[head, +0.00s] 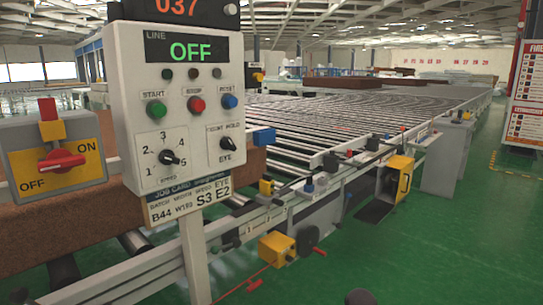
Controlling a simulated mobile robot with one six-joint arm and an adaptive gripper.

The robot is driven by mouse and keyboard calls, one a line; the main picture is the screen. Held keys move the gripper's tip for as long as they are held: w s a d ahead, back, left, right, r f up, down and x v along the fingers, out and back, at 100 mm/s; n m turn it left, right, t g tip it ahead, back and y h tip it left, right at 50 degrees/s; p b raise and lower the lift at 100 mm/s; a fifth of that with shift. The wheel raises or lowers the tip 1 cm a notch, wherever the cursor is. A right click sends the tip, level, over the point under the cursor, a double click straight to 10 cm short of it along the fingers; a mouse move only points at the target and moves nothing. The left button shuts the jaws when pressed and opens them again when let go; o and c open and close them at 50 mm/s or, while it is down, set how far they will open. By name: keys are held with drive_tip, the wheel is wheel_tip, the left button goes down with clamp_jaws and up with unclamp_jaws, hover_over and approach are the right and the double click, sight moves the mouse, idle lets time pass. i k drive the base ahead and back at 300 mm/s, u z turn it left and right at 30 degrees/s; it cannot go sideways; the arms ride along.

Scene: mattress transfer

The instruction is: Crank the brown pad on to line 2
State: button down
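The brown pad (62,240) lies on rollers at the left, partly hidden behind the control panel (120,90). The panel's LINE display (173,49) reads OFF in green. Below are green START (156,110), red STOP (196,104) and blue RESET (229,101) buttons, a speed dial (168,157) numbered to 5 and an eye switch (226,144). The job card (188,198) shows B44, W193, S3, E2. A red rotary switch (61,162) sits between OFF and ON marks. A dark handwheel (308,236) is on the conveyor's side. I cannot identify my gripper.
A long roller conveyor (350,115) runs away to the back right. Yellow boxes (277,248) (400,178) and a grey cabinet (446,157) stand along its side. A red cord (255,284) hangs low in front. Green floor (450,240) is open at the right.

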sight(308, 243)
drive_tip(key=i, duration=0.45)
drive_tip(key=u, duration=0.05)
drive_tip(key=k, duration=1.3)
drive_tip(key=z, duration=0.4)
drive_tip(key=i, duration=0.45)
drive_tip(key=z, duration=0.45)
drive_tip(key=i, duration=1.25)
drive_tip(key=u, duration=0.3)
